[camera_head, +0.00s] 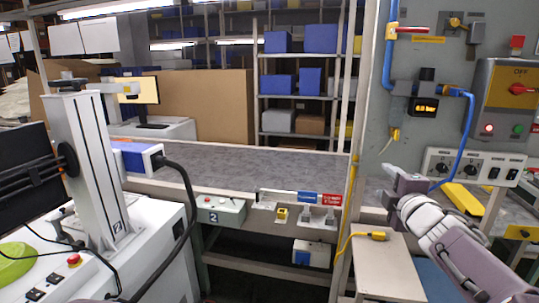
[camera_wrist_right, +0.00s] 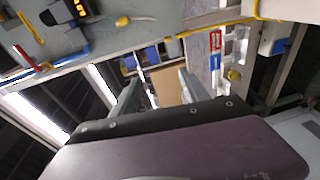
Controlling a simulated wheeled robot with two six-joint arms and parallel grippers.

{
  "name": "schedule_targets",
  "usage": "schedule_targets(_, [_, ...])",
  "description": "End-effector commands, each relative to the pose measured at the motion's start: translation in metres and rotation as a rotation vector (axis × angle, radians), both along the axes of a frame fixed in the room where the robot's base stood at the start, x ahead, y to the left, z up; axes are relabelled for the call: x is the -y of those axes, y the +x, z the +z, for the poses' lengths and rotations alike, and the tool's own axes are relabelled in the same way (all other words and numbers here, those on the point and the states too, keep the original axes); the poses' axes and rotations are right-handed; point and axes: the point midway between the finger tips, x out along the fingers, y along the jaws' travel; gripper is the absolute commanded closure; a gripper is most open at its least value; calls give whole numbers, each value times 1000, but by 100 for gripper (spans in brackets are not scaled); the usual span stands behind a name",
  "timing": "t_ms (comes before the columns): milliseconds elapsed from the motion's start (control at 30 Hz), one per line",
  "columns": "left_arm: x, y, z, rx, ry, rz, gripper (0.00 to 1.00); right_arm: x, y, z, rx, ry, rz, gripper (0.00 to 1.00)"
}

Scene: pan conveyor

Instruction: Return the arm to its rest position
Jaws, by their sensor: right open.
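My right arm comes in from the lower right in the head view. Its gripper (camera_head: 405,182) is raised in front of the control panel, near the right end of the conveyor. In the right wrist view the two fingers of this gripper (camera_wrist_right: 160,92) stand apart with nothing between them. The wrist is tilted, so that view is turned on its side. My left gripper is not in view.
The grey conveyor (camera_head: 240,167) runs across the middle and looks bare. A control panel (camera_head: 440,60) with a blue hose stands behind my right gripper. A yellow cable (camera_head: 352,190) hangs beside the post. A white machine (camera_head: 150,255) stands at left.

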Motion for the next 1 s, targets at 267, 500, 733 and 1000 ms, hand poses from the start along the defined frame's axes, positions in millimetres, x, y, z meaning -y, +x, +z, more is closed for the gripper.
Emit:
schedule_targets(267, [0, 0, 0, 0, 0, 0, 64, -48, 1, -112, -238, 268, -9, 47])
schedule_targets(500, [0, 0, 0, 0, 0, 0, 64, -82, -73, -271, -654, 686, -295, 47])
schedule_targets(733, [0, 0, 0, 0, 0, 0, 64, -94, -184, -358, -945, 1002, -744, 47])
schedule_targets(1000, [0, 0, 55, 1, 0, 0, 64, -104, -244, -322, -1025, 1215, -1111, 47])
